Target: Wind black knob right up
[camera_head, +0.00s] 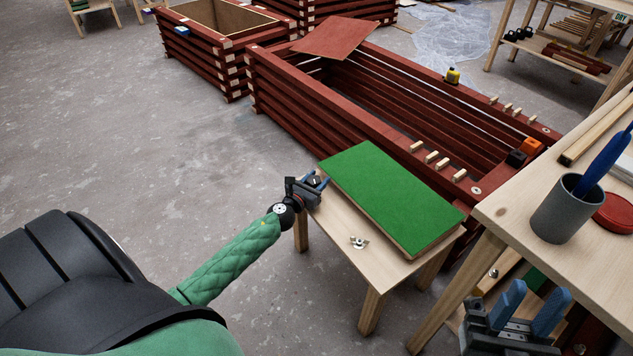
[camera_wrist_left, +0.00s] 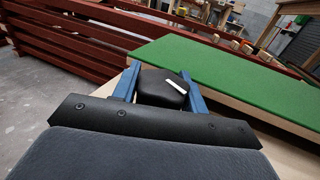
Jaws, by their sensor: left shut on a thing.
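The black knob (camera_wrist_left: 158,88) sits between the two blue fingers of my left gripper (camera_wrist_left: 162,78) in the left wrist view. It is dark and rounded, with a white pointer mark on top that points to the right in that view. In the head view my left gripper (camera_head: 314,184) is at the left corner of the small wooden table (camera_head: 338,222), shut on the knob, which is mostly hidden there by the fingers. My right gripper (camera_head: 531,308) is at the lower right, its blue fingers apart and nothing seen between them.
A green board (camera_head: 390,196) lies on the small table, with a metal wing nut (camera_head: 359,242) in front of it. A higher bench (camera_head: 500,215) at right carries a grey cup (camera_head: 563,212) and a red lid (camera_head: 614,212). Red batten frames (camera_head: 300,98) stand behind. The floor at left is clear.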

